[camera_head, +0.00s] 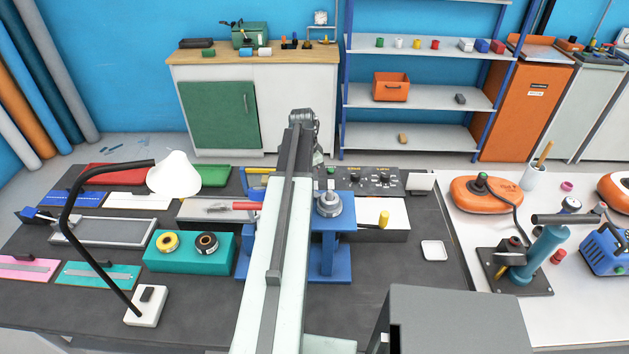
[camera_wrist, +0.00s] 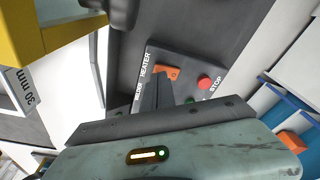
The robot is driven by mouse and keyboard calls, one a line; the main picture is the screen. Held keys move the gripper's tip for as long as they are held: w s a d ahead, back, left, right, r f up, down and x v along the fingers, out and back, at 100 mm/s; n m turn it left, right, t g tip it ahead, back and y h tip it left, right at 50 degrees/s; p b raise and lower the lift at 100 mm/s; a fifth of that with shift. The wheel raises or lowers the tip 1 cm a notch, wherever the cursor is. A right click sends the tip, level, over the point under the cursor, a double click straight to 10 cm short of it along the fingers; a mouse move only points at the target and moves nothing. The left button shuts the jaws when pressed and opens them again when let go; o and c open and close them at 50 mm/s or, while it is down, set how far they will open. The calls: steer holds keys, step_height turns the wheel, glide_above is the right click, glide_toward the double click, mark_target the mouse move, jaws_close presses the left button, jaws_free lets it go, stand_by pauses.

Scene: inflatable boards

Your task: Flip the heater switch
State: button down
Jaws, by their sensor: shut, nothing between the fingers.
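The heater switch is a small orange rocker (camera_wrist: 173,73) beside the word HEATER on a dark control panel (camera_wrist: 225,66) in the wrist view. My gripper (camera_wrist: 157,76) is shut and empty. Its dark fingertips appear right next to the switch and overlap the panel; I cannot tell whether they touch it. A round red STOP button (camera_wrist: 205,82) is to the right of the switch on the same panel. In the head view a dark control panel (camera_head: 385,180) lies at the back of the workbench, right of my arm, which hides my fingers there.
A yellow block (camera_wrist: 68,32) and a "30 mm" marked part (camera_wrist: 20,92) stand close left in the wrist view. In the head view, a blue press-like stand (camera_head: 328,240) is beside my arm, with a white lamp (camera_head: 174,174) to the left.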

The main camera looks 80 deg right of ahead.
steer(key=shift+f+b, duration=0.85)
steer(key=shift+f, duration=0.05)
stand_by(0.3)
steer(key=shift+r, duration=0.1)
step_height(320, 180, up, 7)
steer(key=p, duration=0.7)
